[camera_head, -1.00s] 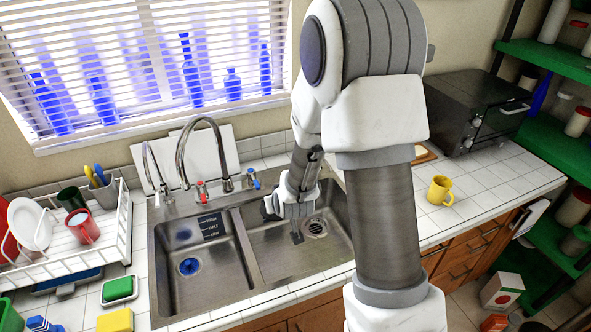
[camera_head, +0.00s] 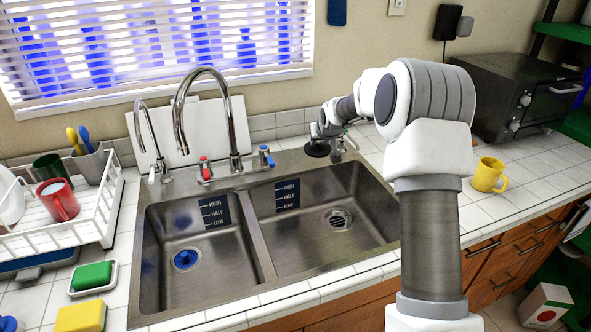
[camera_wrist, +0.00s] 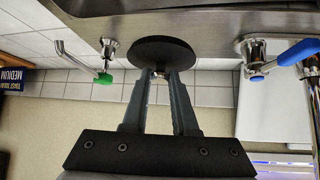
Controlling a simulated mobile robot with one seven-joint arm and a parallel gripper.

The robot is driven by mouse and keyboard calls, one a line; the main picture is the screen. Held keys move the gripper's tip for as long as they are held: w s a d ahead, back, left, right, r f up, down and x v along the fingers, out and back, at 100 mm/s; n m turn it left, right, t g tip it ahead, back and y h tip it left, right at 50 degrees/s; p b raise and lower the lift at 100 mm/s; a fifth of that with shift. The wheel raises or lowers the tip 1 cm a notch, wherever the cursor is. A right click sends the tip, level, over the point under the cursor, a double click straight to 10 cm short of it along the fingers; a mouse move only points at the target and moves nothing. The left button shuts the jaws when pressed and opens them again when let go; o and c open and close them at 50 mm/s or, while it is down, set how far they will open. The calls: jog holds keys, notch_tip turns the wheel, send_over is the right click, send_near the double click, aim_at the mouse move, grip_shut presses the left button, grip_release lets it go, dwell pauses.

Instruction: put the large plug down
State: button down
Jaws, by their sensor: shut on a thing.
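The large plug is a black round disc (camera_head: 317,149). It also shows in the wrist view (camera_wrist: 162,52). My gripper (camera_head: 325,138) is shut on the plug's small stem, and its two fingers (camera_wrist: 159,76) meet just below the disc in the wrist view. The plug is at the back rim of the sink, behind the right basin (camera_head: 310,235). I cannot tell whether it touches the rim or hangs just above it. The right basin's drain (camera_head: 338,219) is uncovered.
The left basin's drain (camera_head: 186,259) is blue. The tall tap (camera_head: 178,110) and its blue handle (camera_head: 265,156) stand left of my gripper. A yellow mug (camera_head: 488,175) stands on the right counter.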

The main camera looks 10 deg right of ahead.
jog(key=shift+m+h, duration=0.3)
jog(key=shift+m, duration=0.1)
jog(key=d+r+b, duration=0.1)
jog(key=w+d+r, duration=0.1)
jog(key=r, duration=0.1)
jog(key=w+d+r+b, duration=0.1)
jog(key=d, duration=0.1)
jog(key=shift+w+r+b, duration=0.15)
jog(key=shift+r+b, duration=0.2)
jog(key=w+a+f, duration=0.2)
jog(key=a, duration=0.1)
jog(key=w+a+f, duration=0.2)
jog(key=a, duration=0.1)
jog(key=w+a+f, duration=0.1)
jog(key=a+f, duration=0.1)
jog(key=a, duration=0.1)
jog(key=shift+w+a+f+b, duration=0.35)
jog(key=shift+w+a, duration=0.05)
jog(key=shift+f+b, duration=0.3)
jog(key=shift+f, duration=1.65)
jog(key=shift+f, duration=0.15)
jog(key=c, duration=0.7)
grip_release()
